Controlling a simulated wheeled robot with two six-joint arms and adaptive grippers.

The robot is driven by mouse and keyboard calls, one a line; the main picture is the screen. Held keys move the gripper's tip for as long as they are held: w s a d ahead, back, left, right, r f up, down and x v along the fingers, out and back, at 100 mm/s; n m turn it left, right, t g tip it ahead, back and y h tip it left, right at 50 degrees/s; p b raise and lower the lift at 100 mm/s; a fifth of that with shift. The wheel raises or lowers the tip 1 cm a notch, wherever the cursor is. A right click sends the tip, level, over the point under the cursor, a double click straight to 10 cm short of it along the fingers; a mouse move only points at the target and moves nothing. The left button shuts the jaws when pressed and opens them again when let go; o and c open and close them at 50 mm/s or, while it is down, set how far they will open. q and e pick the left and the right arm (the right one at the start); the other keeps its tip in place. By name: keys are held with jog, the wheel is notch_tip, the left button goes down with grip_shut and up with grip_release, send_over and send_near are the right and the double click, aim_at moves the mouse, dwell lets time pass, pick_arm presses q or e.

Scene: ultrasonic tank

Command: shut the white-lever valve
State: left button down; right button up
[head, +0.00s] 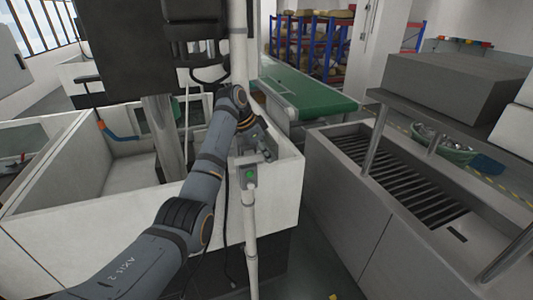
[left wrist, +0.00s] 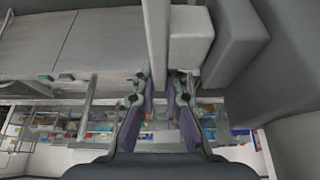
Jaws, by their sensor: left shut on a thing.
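My left arm reaches over the white tank (head: 150,183) from the lower left, with its left gripper (head: 264,152) at the tank's right side, just above a small box with a green button. In the left wrist view the gripper (left wrist: 160,82) is closed with its fingertips on the two sides of a pale straight bar (left wrist: 157,35). The bar comes down from the top of that view and looks like the white lever. The valve body cannot be made out. In the head view the gripper covers the lever. My right gripper is not in view.
A white upright pipe (head: 251,235) with the green-button box (head: 249,177) stands against the tank's front. A dark panel (head: 120,40) hangs above. A grey bench with a slatted grate (head: 410,180) is at the right, and a green conveyor (head: 305,92) lies behind.

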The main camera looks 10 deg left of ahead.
aim_at(257, 154)
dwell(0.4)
pick_arm(q)
jog(key=c, duration=1.4)
grip_release()
jog(key=v, duration=0.7)
jog(key=shift+a+r, duration=0.1)
jog(key=shift+r, duration=0.1)
